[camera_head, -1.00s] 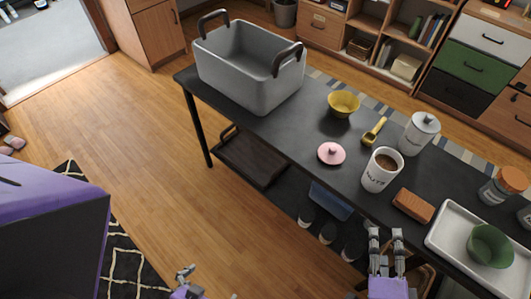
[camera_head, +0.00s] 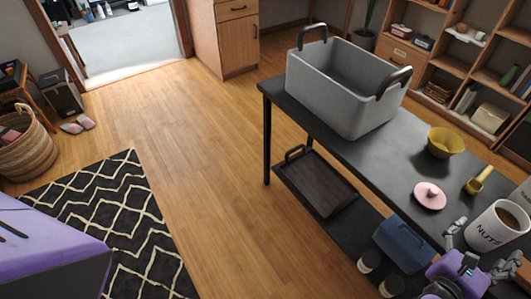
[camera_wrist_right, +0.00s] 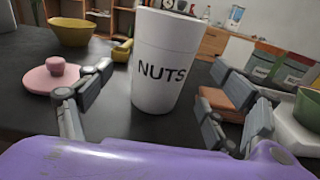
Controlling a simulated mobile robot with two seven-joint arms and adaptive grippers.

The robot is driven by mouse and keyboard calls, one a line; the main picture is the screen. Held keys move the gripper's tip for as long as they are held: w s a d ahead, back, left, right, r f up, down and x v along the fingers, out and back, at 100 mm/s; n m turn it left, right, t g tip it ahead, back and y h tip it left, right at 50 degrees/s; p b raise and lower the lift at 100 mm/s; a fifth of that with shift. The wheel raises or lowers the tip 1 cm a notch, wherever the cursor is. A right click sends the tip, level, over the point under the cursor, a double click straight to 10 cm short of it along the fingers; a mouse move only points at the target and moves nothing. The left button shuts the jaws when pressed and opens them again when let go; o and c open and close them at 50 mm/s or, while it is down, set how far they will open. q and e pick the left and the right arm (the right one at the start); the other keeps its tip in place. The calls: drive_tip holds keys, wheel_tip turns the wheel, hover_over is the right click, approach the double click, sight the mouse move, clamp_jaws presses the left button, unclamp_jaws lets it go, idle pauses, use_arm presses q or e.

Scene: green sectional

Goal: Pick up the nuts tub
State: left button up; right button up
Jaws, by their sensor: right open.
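The nuts tub (camera_head: 497,226) is a white, open-topped pot marked NUTS, upright on the black table, with brown contents visible. In the right wrist view the tub (camera_wrist_right: 163,75) stands straight ahead, between and beyond my fingertips. My right gripper (camera_head: 482,248) is open and empty, with one finger on each side in front of the tub. In the wrist view its fingers (camera_wrist_right: 158,95) are wide apart, and I see no firm contact. The pink knobbed lid (camera_head: 430,196) lies on the table to the left of the tub. My left gripper is out of view.
A yellow bowl (camera_head: 446,143) and a yellow scoop (camera_head: 479,180) are behind the tub. A large grey bin (camera_head: 335,95) stands at the table's far end. In the wrist view, a brown block (camera_wrist_right: 228,102) and a green bowl (camera_wrist_right: 309,107) are to the right.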

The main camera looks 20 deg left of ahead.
drive_tip(key=x, duration=0.6)
drive_tip(key=shift+f, duration=0.4)
drive_tip(key=c, duration=1.6)
